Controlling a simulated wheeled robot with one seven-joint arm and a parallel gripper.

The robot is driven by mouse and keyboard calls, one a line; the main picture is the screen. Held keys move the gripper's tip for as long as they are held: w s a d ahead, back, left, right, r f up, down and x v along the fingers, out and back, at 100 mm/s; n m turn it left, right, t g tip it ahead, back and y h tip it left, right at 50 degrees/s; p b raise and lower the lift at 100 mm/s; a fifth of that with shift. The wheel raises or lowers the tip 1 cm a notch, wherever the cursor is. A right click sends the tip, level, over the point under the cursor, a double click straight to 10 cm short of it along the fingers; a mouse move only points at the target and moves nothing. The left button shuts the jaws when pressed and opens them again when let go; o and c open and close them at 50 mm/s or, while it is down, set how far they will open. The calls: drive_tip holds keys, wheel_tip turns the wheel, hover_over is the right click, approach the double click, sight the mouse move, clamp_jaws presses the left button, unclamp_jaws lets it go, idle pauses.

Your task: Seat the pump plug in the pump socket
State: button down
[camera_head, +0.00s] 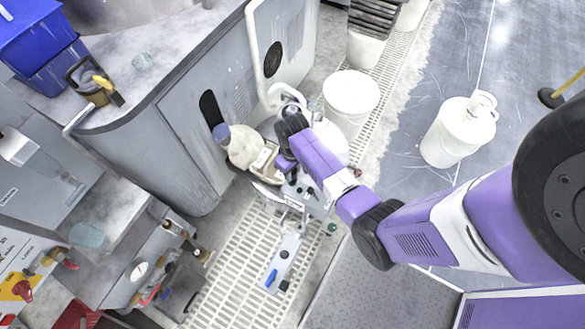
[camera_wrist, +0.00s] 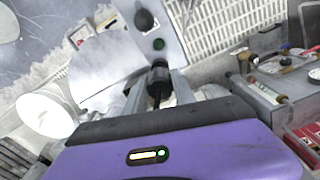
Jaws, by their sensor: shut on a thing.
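My gripper (camera_wrist: 157,84) is shut on a black plug-like piece (camera_wrist: 158,76), which I take to be the pump plug. It sits between the two grey fingers in the wrist view, with a dark stem toward the palm. Just beyond it is a pale grey plate bearing a green round fitting (camera_wrist: 158,44) and a black rounded knob (camera_wrist: 147,20). I cannot tell which fitting is the pump socket, and no contact with the plug is visible.
A white drum (camera_head: 350,95) stands beside my arm, and a white jug (camera_head: 458,132) is on the floor to the right. A grey cabinet (camera_head: 190,140) is at left. A bench with valves and gauges (camera_head: 140,270) is at lower left. White floor grating (camera_head: 240,270) lies between.

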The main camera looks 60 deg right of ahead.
sight(293, 175)
drive_tip(key=shift+f+b, duration=1.15)
drive_tip(key=shift+f, duration=0.6)
drive_tip(key=c, duration=0.9)
unclamp_jaws()
drive_tip(key=shift+c, duration=0.2)
drive_tip(key=shift+r, duration=0.2)
drive_tip(key=shift+r+p, duration=0.3)
drive_tip(key=shift+r, duration=3.45)
